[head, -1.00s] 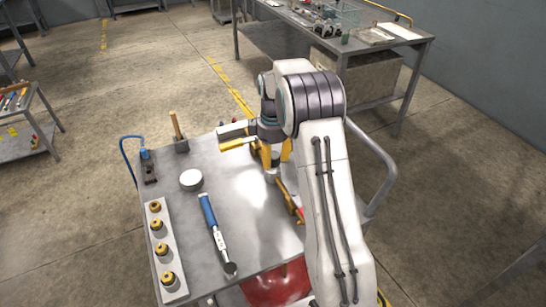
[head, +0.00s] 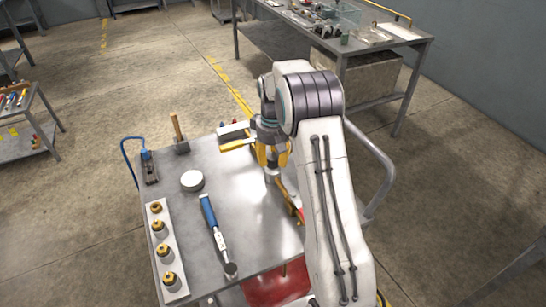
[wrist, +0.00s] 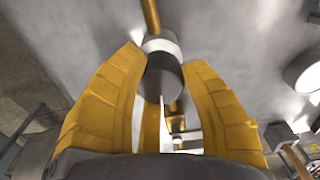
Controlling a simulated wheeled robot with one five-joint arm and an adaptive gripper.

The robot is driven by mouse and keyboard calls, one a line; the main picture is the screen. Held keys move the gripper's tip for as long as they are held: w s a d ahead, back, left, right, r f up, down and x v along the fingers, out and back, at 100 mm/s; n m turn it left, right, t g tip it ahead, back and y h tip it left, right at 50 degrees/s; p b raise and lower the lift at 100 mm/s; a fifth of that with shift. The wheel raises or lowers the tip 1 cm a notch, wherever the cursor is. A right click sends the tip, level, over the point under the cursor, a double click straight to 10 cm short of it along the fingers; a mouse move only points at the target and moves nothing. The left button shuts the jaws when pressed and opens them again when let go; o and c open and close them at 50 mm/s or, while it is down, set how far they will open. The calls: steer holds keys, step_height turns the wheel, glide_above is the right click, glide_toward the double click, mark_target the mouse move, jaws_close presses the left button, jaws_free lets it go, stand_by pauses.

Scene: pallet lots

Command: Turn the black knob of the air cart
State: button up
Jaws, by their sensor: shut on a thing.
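The black knob (wrist: 163,77) is a dark round cylinder with a pale collar and a brass pipe beyond it in the wrist view. My gripper (wrist: 166,64) has its yellow fingers on both sides of the knob and is shut on it. In the head view my gripper (head: 273,165) points down over the right side of the air cart (head: 255,215), and its fingers hide the knob there. A pale line on the knob's face is visible in the wrist view.
The cart's rail (head: 380,170) stands at the right. A workbench (head: 350,45) is behind.

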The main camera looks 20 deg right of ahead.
mark_target(273, 156)
steer(key=m, duration=0.5)
steer(key=shift+s+f+m, duration=0.1)
steer(key=shift+m, duration=0.2)
stand_by(0.5)
steer(key=o, duration=1.2)
step_height(273, 156, up, 12)
stand_by(0.6)
